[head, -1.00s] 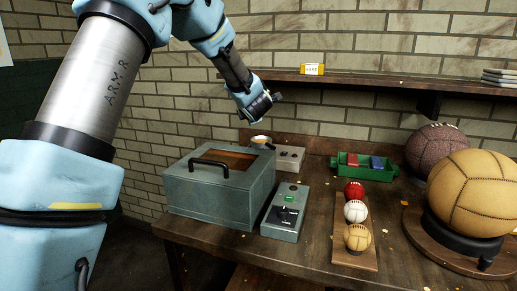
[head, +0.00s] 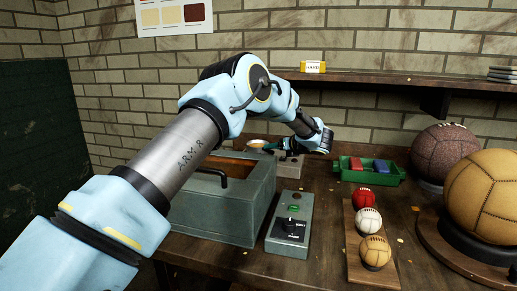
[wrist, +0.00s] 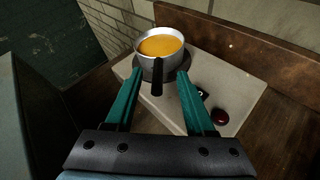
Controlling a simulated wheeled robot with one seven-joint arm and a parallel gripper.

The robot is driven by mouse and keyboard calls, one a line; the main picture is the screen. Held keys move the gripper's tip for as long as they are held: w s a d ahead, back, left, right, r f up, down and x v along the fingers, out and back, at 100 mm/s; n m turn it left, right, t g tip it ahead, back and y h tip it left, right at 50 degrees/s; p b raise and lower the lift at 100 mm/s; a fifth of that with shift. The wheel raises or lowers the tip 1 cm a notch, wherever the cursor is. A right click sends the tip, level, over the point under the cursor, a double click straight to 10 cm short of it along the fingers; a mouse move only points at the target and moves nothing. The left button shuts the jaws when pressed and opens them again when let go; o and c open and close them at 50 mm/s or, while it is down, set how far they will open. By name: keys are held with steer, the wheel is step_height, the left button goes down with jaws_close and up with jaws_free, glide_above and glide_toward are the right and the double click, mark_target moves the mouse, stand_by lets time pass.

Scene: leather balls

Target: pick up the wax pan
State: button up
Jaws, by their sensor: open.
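The wax pan (wrist: 146,67) is a small grey metal pan filled with orange-yellow wax, with a black handle (wrist: 157,78) pointing toward my gripper. It stands upright on a dark round plate of a pale hotplate box (wrist: 234,83). In the head view the pan (head: 257,142) is small and partly hidden behind the grey-green box and my arm. My gripper (wrist: 158,74) is open, its two teal fingers either side of the handle in the picture, and it holds nothing. I cannot tell how far above the handle the fingers are.
A green tray (head: 366,172), small balls on a board (head: 362,259) and large leather balls (head: 482,200) are to the right. A brick wall is behind.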

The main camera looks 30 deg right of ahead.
mark_target(263, 150)
steer(key=p+x, duration=0.2)
steer(key=x, duration=0.3)
steer(key=shift+a+f, duration=0.1)
steer(key=shift+f, duration=0.05)
steer(key=shift+c, duration=0.2)
jaws_close()
stand_by(1.0)
